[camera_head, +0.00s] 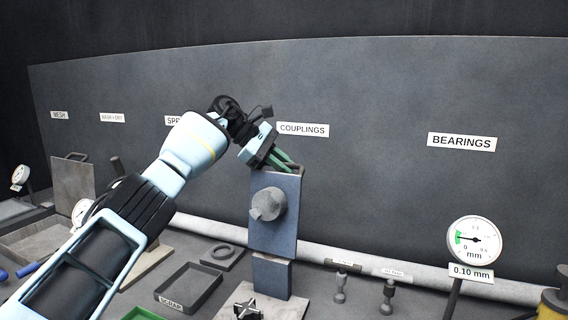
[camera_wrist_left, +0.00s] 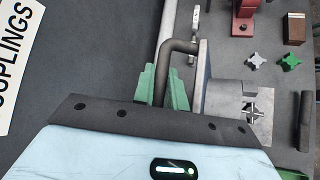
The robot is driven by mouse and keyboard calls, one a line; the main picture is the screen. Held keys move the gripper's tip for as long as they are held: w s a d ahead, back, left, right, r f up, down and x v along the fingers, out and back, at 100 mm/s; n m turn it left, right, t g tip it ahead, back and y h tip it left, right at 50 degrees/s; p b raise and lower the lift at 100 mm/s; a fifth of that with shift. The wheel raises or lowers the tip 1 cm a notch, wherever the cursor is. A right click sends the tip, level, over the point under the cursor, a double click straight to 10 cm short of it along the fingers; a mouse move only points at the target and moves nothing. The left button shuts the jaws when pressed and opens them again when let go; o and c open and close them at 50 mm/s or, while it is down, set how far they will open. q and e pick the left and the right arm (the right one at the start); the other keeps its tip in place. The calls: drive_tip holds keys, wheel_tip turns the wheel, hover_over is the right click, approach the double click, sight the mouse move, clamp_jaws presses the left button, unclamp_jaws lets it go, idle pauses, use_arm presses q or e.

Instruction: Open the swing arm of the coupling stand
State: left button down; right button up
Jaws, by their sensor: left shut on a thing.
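The coupling stand (camera_head: 275,235) is an upright blue-grey plate with a round grey hub (camera_head: 270,204) on its face, below the COUPLINGS sign. My left gripper (camera_head: 290,168) reaches in from the left to the top of the plate. In the left wrist view a bent grey bar (camera_wrist_left: 180,47), seemingly the swing arm's handle, runs beside the plate's edge (camera_wrist_left: 203,70). The green fingers of my left gripper (camera_wrist_left: 163,88) are shut on this bar. My right gripper is not in view.
A dark cross-shaped piece (camera_head: 248,308) lies in front of the stand. Two small grey posts (camera_head: 386,297) and a dial gauge (camera_head: 474,240) stand to the right. A pale pipe (camera_head: 415,280) runs behind.

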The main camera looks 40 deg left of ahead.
use_arm(q)
drive_tip(key=shift+w+f, duration=0.1)
drive_tip(key=shift+f, duration=0.1)
drive_tip(key=c, duration=1.8)
unclamp_jaws()
drive_tip(key=shift+o, duration=0.4)
drive_tip(key=shift+w+f, duration=0.1)
drive_tip(key=shift+w, duration=0.15)
drive_tip(key=shift+b+v, duration=0.5)
drive_tip(key=shift+v, duration=3.35)
drive_tip(key=shift+a, duration=0.15)
